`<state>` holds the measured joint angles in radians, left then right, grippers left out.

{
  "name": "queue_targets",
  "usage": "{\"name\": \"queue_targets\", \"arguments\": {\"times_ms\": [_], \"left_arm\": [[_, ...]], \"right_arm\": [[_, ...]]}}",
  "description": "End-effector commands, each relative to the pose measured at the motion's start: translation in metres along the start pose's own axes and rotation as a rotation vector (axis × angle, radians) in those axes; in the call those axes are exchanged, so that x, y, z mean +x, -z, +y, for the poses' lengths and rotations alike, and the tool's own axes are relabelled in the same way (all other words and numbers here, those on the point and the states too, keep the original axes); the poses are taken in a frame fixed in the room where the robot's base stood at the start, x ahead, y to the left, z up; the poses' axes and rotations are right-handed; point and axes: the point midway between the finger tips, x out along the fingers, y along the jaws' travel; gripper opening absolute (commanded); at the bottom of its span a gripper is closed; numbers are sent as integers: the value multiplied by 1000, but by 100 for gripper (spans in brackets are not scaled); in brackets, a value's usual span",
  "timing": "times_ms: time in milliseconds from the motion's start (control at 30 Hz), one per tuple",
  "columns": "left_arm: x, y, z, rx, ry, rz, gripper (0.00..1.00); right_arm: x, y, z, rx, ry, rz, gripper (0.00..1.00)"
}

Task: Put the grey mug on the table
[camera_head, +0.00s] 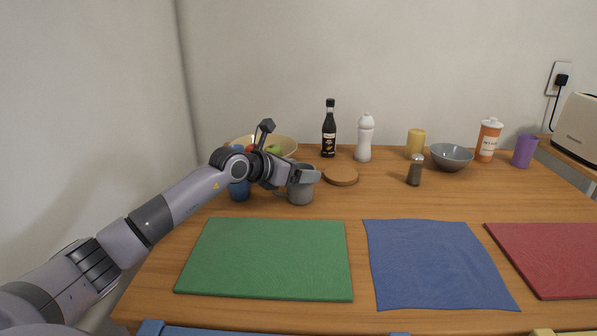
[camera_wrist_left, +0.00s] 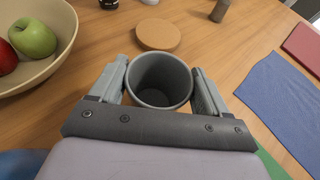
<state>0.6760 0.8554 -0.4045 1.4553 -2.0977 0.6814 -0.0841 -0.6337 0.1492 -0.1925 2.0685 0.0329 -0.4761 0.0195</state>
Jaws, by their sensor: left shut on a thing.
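The grey mug (camera_head: 301,191) is at the left part of the wooden table (camera_head: 410,201), behind the green placemat. It is upright and looks empty inside in the left wrist view (camera_wrist_left: 159,80). My left gripper (camera_head: 304,174) is shut on the mug, with one finger on each side of it (camera_wrist_left: 163,88). I cannot tell for certain whether the mug's base touches the table. My right gripper is not in view.
A fruit bowl (camera_head: 288,142) and a blue cup (camera_head: 240,190) are close to my left arm. A round cork trivet (camera_head: 341,176) lies right behind the mug. A green placemat (camera_head: 268,258) and a blue cloth (camera_head: 436,264) lie in front. Bottles stand at the back.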

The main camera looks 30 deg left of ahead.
Motion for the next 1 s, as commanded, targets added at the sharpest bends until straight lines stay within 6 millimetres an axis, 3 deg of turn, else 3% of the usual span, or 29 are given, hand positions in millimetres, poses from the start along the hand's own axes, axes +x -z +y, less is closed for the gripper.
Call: {"name": "queue_targets", "arguments": {"times_ms": [267, 300, 367, 700, 1000], "left_arm": [[1, 1, 0, 1, 0, -4, 37], [1, 2, 0, 0, 0, -1, 83], [1, 1, 0, 0, 0, -1, 100], [-3, -2, 0, 1, 0, -1, 100], [-42, 0, 1, 4, -1, 1, 100]], "right_arm": [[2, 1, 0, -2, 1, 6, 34], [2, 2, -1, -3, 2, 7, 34], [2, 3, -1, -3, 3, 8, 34], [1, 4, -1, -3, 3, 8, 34], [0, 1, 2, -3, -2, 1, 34]]}}
